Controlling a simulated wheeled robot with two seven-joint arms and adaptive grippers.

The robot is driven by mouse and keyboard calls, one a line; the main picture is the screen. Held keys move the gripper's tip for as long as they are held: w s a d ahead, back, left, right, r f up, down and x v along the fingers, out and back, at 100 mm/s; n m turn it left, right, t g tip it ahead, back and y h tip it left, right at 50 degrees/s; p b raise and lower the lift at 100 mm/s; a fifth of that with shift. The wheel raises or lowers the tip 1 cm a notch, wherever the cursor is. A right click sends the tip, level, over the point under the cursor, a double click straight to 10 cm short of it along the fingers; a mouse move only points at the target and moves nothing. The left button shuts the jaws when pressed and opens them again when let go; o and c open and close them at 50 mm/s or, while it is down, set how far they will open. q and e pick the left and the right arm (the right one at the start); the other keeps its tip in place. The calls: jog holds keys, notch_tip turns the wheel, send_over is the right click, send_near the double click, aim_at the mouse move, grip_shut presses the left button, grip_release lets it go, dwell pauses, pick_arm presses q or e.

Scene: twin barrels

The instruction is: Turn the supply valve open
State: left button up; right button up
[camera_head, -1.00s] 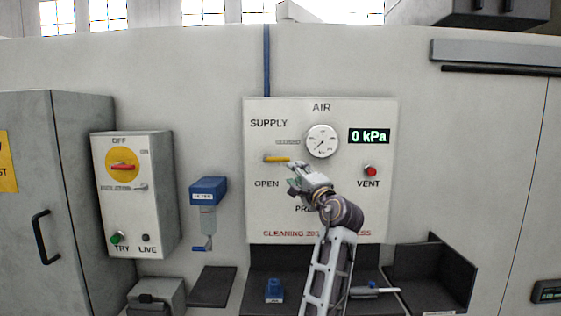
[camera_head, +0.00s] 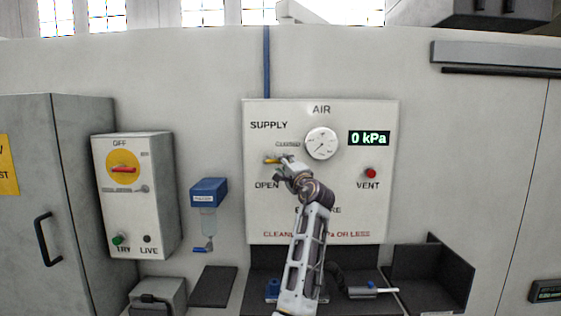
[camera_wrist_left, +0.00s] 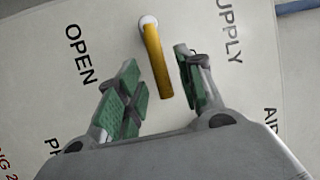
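The yellow supply valve handle (camera_head: 272,161) points sideways on the white AIR panel, between the CLOSED and OPEN labels. My left gripper (camera_head: 281,168) is at the handle's right end and hides part of it in the head view. In the left wrist view the handle (camera_wrist_left: 156,62) extends from a round pivot into the gap between the two green-padded fingers (camera_wrist_left: 158,75). The fingers are open, with a visible gap on both sides; the right finger is closer to the handle. My right gripper is not in view.
The panel also carries a round gauge (camera_head: 321,143), a display (camera_head: 369,138) reading 0 kPa and a red VENT button (camera_head: 370,173). A blue-topped filter unit (camera_head: 208,190) and an isolator box (camera_head: 134,195) are to the left. Dark trays (camera_head: 432,277) are below.

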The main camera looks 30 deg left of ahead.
pick_arm(q)
jog(key=shift+x, duration=1.55)
grip_shut()
